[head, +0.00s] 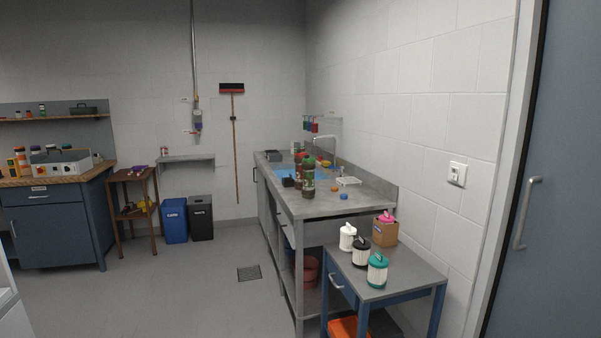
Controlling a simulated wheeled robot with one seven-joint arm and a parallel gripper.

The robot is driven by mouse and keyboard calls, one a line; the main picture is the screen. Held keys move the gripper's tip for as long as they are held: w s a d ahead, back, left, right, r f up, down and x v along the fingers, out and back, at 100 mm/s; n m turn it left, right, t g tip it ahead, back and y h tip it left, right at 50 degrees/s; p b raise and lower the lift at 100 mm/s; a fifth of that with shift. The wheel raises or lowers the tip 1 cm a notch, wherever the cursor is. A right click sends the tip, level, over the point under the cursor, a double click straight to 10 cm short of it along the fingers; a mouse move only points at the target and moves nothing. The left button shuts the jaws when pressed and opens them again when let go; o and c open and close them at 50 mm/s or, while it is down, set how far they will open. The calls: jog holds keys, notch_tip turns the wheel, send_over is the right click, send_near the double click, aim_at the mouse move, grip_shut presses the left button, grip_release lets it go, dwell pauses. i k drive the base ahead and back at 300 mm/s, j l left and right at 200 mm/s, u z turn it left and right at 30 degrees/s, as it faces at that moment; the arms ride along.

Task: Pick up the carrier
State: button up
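Three canister-shaped things that look like carriers stand upright on a small grey-topped side table (402,277) at the lower right. One is all white (347,237), one is white with a black top and base (361,252), and one is white with a teal top and base (377,271). I cannot tell which one is the carrier meant. A brown cardboard box (385,233) with something pink in it stands behind them. My gripper is not in view.
A long steel counter (322,205) with a sink, bottles (308,178) and small items runs behind the side table. Blue and black bins (174,220), a wooden stand and a workbench (55,224) are farther left. The grey floor in the middle is clear, with a drain (249,273).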

aim_at(309, 167)
jog(key=u, duration=0.25)
jog(key=i+j+u, duration=0.15)
jog(key=i+u, duration=0.15)
jog(key=i, duration=0.45)
jog(key=i+u, duration=0.2)
jog(key=i, duration=1.7)
jog(key=i+z, duration=0.2)
jog(key=i, duration=0.25)
jog(key=i+j+z, duration=0.2)
jog(key=i, duration=0.25)
jog(key=i+j+z, duration=0.15)
jog(key=i, duration=0.3)
jog(key=i+j+z, duration=0.2)
jog(key=i+j, duration=0.15)
jog(key=i+j+z, duration=0.35)
jog(key=i+j, duration=0.05)
jog(key=i, duration=0.15)
